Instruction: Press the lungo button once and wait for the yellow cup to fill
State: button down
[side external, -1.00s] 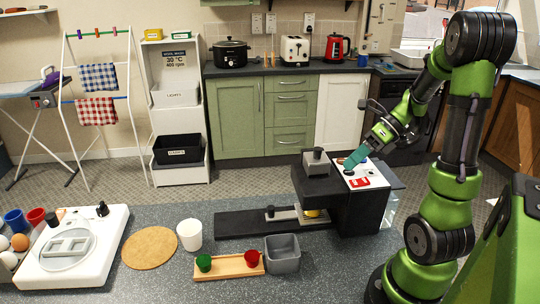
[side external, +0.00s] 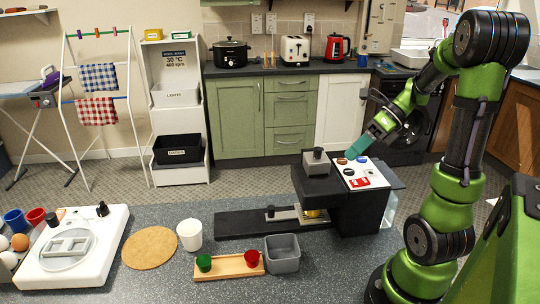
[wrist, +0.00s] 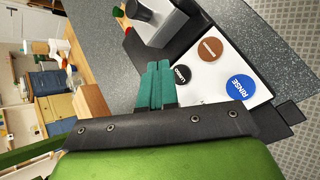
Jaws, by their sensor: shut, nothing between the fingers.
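The coffee machine (side external: 345,210) is a black block with a white button panel (wrist: 215,78) on top. In the wrist view the panel carries a black lungo button (wrist: 182,73), a brown button (wrist: 209,49) and a blue rinse button (wrist: 240,87). My gripper (side external: 352,153) has teal fingers, shut and empty, raised above the panel. In the wrist view the fingers (wrist: 156,84) appear just left of the black button, apart from it. The yellow cup (side external: 312,213) stands under the machine's front, mostly hidden; its fill level cannot be seen.
A red marking (side external: 362,182) is on the panel's near part. Left of the machine are a grey bin (side external: 283,262), a wooden tray (side external: 215,271) with green and red cups, a white cup (side external: 190,235) and a cork mat (side external: 149,248). Air above the panel is clear.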

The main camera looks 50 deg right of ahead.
aim_at(352, 170)
jog(key=shift+r, duration=1.85)
